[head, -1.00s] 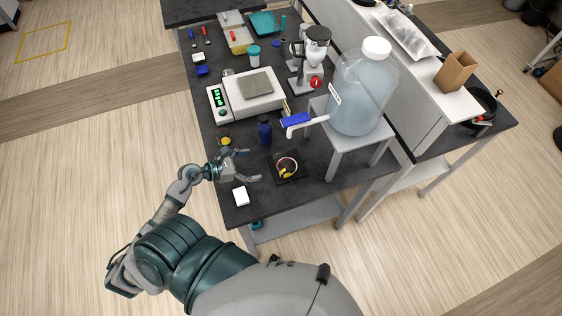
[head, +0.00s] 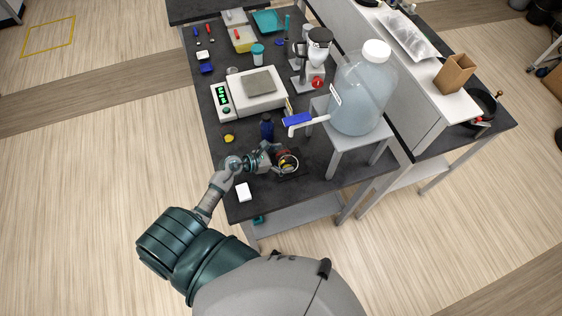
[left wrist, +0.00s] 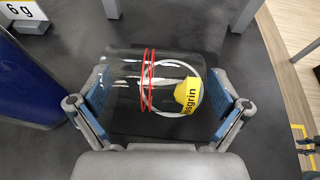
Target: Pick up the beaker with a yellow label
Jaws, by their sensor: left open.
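The beaker with a yellow label (head: 288,163) stands on a dark square mat near the front of the black bench, below the big bottle's spout. In the left wrist view the clear glass beaker (left wrist: 160,85) has red bands and a yellow label with dark letters. My left gripper (head: 275,158) is at the beaker in the head view. In the left wrist view its two blue-padded fingers (left wrist: 160,108) are open, one on each side of the beaker. I cannot tell whether the pads touch the glass.
A dark blue bottle (head: 266,128) stands just behind my left gripper. A large water bottle (head: 362,95) with a spout sits on a grey stand to the right. A white block (head: 243,192) lies near the front edge. A scale (head: 255,92) stands farther back.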

